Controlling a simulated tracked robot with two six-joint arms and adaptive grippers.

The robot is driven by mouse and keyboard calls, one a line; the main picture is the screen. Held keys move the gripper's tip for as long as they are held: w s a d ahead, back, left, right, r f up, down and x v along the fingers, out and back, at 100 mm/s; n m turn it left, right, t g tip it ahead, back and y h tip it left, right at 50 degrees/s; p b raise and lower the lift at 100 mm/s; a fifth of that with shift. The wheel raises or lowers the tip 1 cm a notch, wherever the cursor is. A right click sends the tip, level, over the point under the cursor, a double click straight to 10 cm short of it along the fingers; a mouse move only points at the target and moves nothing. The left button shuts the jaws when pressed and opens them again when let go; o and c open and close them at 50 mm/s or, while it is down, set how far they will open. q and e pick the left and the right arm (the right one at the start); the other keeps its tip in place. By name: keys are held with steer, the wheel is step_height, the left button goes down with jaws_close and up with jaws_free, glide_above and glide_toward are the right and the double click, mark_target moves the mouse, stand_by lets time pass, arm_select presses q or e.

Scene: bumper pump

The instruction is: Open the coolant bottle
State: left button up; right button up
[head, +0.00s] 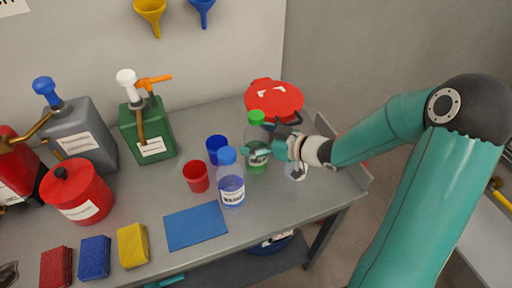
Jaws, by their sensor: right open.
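A clear bottle with a green cap (256,117) and green liquid (257,166) stands upright at the right part of the bench. A clear bottle with a blue cap and blue liquid (231,188) stands upright in front and to its left. Their labels are too small to read, so I cannot tell which one is coolant. Both caps are on. My right gripper (263,151) is open at the green-capped bottle, below its cap, with fingers pointing left. I cannot tell whether it touches the bottle. My left gripper is not in view.
A red cup (195,177), a blue cup (216,147) and a blue mat (196,226) are left of the bottles. A red container (274,99) stands behind. A green pump can (147,131), a grey one (82,134) and a red canister (76,193) fill the left.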

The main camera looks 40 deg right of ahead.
steer(key=c, duration=1.5)
steer(key=shift+r, duration=0.15)
steer(key=shift+c, duration=0.2)
step_height(320, 180, up, 20)
steer(key=p, duration=0.7)
steer(key=o, duration=0.8)
steer(key=c, duration=1)
steer(key=shift+c, duration=0.2)
